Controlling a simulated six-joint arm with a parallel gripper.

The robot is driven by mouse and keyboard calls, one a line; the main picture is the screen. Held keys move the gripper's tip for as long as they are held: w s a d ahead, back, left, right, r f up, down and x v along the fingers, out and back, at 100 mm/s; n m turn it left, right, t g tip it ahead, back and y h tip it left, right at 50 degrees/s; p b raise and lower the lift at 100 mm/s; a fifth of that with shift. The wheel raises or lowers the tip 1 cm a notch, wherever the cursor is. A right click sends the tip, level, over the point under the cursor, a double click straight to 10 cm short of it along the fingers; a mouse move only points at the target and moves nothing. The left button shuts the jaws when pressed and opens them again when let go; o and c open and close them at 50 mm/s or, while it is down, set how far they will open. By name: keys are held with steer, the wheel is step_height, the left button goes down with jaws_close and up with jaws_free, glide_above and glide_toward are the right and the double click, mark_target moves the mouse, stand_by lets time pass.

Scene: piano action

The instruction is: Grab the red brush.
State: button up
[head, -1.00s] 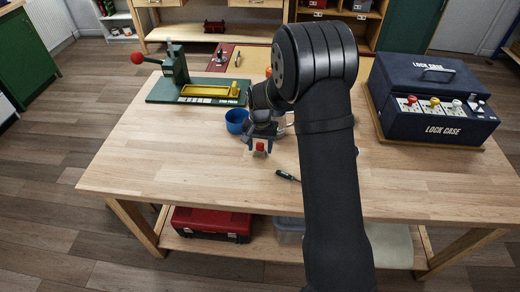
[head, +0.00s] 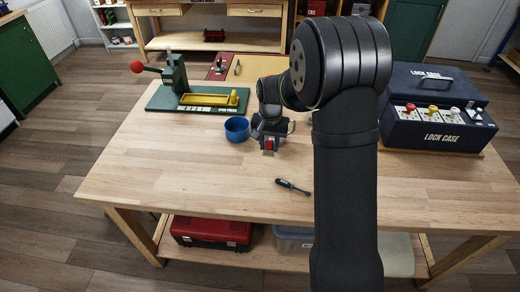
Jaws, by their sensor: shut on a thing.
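My gripper (head: 268,149) is over the middle of the wooden table, just right of a blue cup (head: 237,130). It is shut on a small red thing, which I take to be the red brush (head: 269,143). Only a small red part shows between the fingers; the rest is hidden by the gripper or too small to make out. I cannot tell whether it touches the table.
A dark screwdriver-like tool (head: 292,187) lies on the wooden table (head: 170,180) in front of the gripper. A green press with a yellow tray (head: 207,98) stands at the back left. A blue lock case (head: 436,110) stands at the right. The front left is clear.

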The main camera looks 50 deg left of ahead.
steer(key=w+d+r, duration=0.4)
steer(key=d+r, duration=0.1)
steer(key=d, duration=0.2)
steer(key=shift+w, duration=0.15)
steer(key=shift+w, duration=0.1)
stand_by(0.4)
